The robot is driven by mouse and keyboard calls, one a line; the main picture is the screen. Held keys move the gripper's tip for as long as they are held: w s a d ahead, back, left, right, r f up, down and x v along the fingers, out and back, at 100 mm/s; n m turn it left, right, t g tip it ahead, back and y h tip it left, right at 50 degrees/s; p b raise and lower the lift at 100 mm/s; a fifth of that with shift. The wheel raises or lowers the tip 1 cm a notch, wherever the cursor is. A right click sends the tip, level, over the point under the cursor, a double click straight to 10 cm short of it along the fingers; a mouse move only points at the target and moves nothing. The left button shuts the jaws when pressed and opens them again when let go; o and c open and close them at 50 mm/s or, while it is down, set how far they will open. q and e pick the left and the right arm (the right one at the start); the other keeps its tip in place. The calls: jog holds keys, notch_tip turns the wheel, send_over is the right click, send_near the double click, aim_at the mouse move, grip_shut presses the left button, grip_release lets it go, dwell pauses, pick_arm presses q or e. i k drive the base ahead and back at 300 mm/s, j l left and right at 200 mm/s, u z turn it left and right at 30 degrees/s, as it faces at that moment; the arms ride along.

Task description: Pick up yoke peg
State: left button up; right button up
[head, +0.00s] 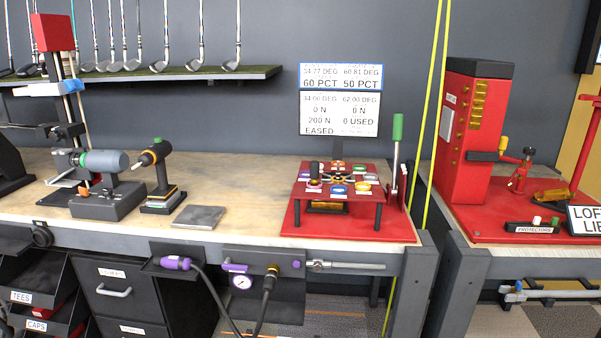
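I cannot tell for sure which item is the yoke peg. A small red table stand (368,178) on the workbench (250,180) carries a ring of small coloured pieces, with a dark upright piece (314,168) at its left. A green-handled lever (397,138) stands upright at the stand's right side. A purple-tipped plug (176,262) sits on a small dark shelf at the bench's front, with a cable hanging from it. Neither of my grippers is in view.
A gap separates the right bench with a red cabinet (473,140). The bench middle is clear.

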aim_at(314, 167)
jog(key=i+j+z, duration=0.15)
jog(key=j, duration=0.45)
jog(key=i+j+z, duration=0.1)
jog(key=j, duration=0.5)
jog(key=j+z, duration=0.15)
jog(key=j, duration=0.45)
jog(key=i, duration=0.05)
